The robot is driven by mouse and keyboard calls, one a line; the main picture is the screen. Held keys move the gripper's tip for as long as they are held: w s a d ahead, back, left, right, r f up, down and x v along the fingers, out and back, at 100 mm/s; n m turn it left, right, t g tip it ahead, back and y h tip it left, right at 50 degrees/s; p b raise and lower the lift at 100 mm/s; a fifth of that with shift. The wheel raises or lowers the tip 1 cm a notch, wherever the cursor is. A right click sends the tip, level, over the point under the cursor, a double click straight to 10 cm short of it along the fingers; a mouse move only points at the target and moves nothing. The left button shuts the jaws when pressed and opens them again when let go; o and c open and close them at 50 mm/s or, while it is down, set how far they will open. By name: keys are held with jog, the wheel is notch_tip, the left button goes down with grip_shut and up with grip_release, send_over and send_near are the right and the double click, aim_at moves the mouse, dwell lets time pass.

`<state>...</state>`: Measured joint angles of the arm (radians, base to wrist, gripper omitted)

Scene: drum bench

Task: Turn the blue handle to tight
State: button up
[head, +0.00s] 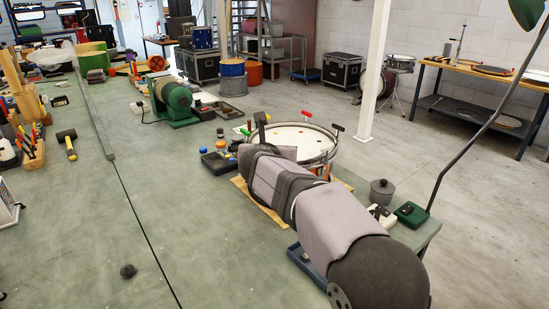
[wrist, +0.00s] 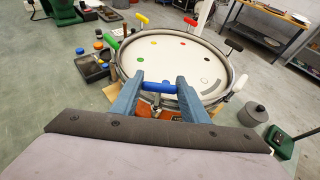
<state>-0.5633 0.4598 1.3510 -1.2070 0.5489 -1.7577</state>
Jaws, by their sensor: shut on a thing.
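The drum (wrist: 135,60) has a pale head with several coloured dots and a silver rim; it also shows in the head view (head: 292,138), partly behind my arm. The blue handle (wrist: 157,87) lies crosswise at the drum's near rim in the wrist view. My gripper (wrist: 160,80) has its two blue fingers on either end of this handle, shut on it. The handle sits above a metal fitting on the orange shell (wrist: 180,114). In the head view my arm hides the blue handle and the fingertips.
Other handles stand around the rim: green (wrist: 112,43), yellow (wrist: 141,19), black (wrist: 233,46) and white (wrist: 238,82). A dark parts tray (wrist: 93,70) is left of the drum. A grey lidded pot (wrist: 252,114) and a green box (wrist: 277,138) stand right. The bench's left foreground is mostly clear.

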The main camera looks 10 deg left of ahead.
jog(key=m+h+p, duration=0.1)
jog(key=h+p, duration=0.1)
jog(key=m+h+p, duration=0.2)
jog(key=p, duration=0.1)
jog(key=shift+a+r+g, duration=0.1)
jog(key=shift+r+g, duration=0.3)
jog(key=m+g+h+p, duration=0.1)
jog(key=m+h+p, duration=0.1)
jog(key=p, duration=0.6)
jog(key=shift+w+r+m+h, duration=0.1)
jog(key=shift+r+m+h, duration=0.05)
jog(key=shift+m+h, duration=0.3)
jog(key=p, duration=0.2)
jog(key=shift+m+h+p, duration=0.25)
jog(key=shift+m+p, duration=0.05)
jog(key=shift+m, duration=0.05)
jog(key=m+g+h+p, duration=0.1)
jog(key=p, duration=0.2)
jog(key=shift+f, duration=0.2)
jog(key=shift+f, duration=0.15)
jog(key=o, duration=1.1)
jog(key=shift+f, duration=0.1)
jog(key=shift+c, duration=0.2)
